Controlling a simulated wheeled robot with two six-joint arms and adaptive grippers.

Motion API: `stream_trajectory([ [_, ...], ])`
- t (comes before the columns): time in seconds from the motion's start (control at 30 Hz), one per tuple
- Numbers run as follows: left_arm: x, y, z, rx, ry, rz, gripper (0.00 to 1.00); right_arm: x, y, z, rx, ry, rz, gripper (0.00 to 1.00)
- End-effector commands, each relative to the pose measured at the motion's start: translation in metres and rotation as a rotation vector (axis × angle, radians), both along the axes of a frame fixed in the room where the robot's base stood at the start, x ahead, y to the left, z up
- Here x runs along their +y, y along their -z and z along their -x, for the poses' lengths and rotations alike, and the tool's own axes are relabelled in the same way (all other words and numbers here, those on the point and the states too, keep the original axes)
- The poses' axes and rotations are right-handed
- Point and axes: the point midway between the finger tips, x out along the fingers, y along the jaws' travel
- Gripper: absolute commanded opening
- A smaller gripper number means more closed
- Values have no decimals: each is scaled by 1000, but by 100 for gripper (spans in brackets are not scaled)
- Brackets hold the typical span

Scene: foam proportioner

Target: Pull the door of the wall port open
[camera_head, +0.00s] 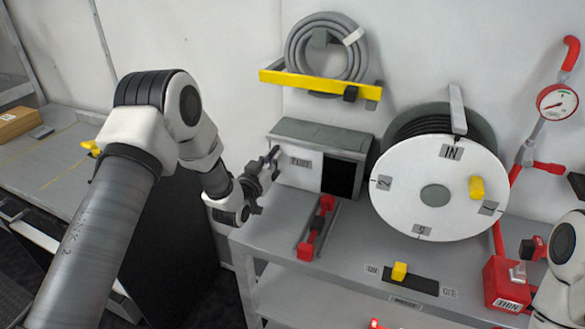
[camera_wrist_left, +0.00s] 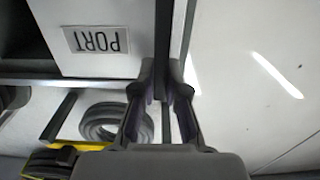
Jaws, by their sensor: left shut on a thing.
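The wall port (camera_head: 325,134) is a grey box against the wall with a white door (camera_head: 301,174) labelled PORT on its front left. To the right of the door is a dark opening (camera_head: 341,180). My left gripper (camera_head: 272,163) is at the left end of the port. Whether this strip is a handle or the door's edge cannot be told.
A hose coil (camera_head: 325,48) hangs above on a yellow bracket (camera_head: 312,81). A large white reel (camera_head: 432,195) stands right of the port. A red-handled part (camera_head: 316,228) lies on the bench (camera_head: 262,236) below. A gauge (camera_head: 557,102) is at far right.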

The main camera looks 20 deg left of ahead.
Motion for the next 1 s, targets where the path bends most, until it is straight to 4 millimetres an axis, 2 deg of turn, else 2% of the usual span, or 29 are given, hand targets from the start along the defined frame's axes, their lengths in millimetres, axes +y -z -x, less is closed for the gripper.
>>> stream_trajectory([
  [0.1, 8, 0, 0, -1, 0, 0, 0, 0, 2, 0, 0, 0, 0, 40],
  [0.37, 8, 0, 0, 1, 2, -1, 0, 0, 1, 0, 0, 0, 0, 40],
  [0.4, 8, 0, 0, 1, 2, -1, 26, 0, 1, 0, 0, 0, 0, 40],
  [0.43, 8, 0, 0, 1, 2, -1, 37, 0, 1, 0, 0, 0, 0, 40],
  [0.77, 8, 0, 2, 1, 2, 0, 38, 0, 1, 0, 0, 0, 0, 40],
  [0.87, 8, 1, 12, 3, 2, 1, 38, 0, 1, 0, 0, 1, 0, 40],
  [1.0, 10, 1, 42, 5, 0, 3, 38, 0, 1, 0, 0, 0, 0, 40],
])
